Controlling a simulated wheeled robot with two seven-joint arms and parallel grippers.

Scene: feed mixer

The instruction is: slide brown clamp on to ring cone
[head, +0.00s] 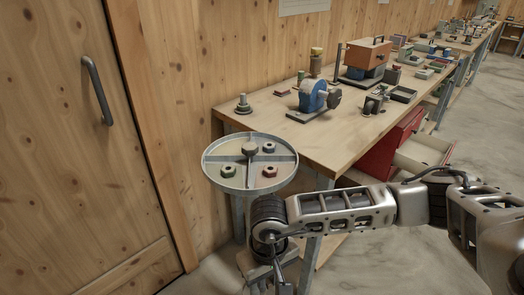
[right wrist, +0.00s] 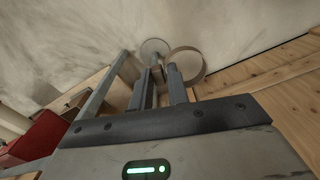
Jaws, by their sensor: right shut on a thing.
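My right gripper (head: 270,284) points down at the bottom of the head view, beside the bench's near end, and is partly cut off. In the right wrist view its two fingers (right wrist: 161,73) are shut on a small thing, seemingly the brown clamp. Its detail is blurred and mostly hidden between the fingers. A thin brownish ring (right wrist: 204,72) shows just past the right fingertip. A pale round disc (right wrist: 153,46) lies beyond the fingertips. I cannot tell which of these is the ring cone. My left gripper is not in view.
A round grey tray (head: 204,168) with a central knob and several small coloured parts stands at the bench (head: 330,140) corner. A blue machine (head: 312,97) and an orange box (head: 368,56) stand on the bench. A red drawer (head: 396,140) hangs open. Wooden wall left.

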